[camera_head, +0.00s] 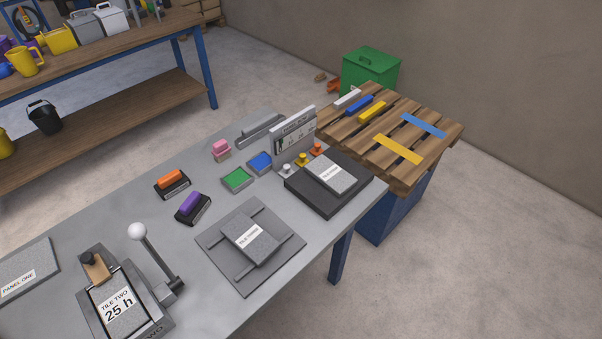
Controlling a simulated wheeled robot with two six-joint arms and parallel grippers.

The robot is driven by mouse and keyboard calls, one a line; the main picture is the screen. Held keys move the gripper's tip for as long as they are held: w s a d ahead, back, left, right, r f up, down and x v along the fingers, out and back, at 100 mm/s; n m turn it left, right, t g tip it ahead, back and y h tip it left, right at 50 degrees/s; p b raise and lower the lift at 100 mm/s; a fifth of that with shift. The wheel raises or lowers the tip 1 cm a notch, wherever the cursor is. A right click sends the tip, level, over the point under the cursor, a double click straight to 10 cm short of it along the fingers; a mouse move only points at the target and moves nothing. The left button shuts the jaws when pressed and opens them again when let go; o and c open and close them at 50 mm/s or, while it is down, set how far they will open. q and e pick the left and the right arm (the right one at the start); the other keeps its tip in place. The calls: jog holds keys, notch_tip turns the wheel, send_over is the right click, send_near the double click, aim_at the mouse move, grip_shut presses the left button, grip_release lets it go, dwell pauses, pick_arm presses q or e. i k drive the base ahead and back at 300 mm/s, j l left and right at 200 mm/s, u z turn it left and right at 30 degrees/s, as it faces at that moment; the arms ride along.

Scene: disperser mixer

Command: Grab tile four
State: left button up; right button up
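A grey tile (341,177) with a small white label lies on a dark square plate (309,192) at the table's right end. Its label is too small to read surely, so I cannot confirm it is tile four. Another grey tile (262,249), whose label seems to read TILE THREE, lies on a grey plate (220,243) with raised bars. A tile marked TILE TWO and 25 h (126,318) sits in a lever fixture (170,287) at the bottom left. Neither of my grippers is in view.
An upright sign (293,139) and small knobs (302,160) stand beside the dark plate. Orange (171,179) and purple (190,202) handled blocks, and green (237,179) and blue (260,162) pads, lie mid-table. PANEL ONE (30,267) is at left. A pallet (387,169) adjoins the right end.

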aim_at(336, 179)
jog(key=i+l+u, duration=0.15)
jog(key=l+u, duration=0.65)
jog(key=i+l+u, duration=0.1)
jog(key=l+u, duration=0.3)
jog(key=l, duration=0.15)
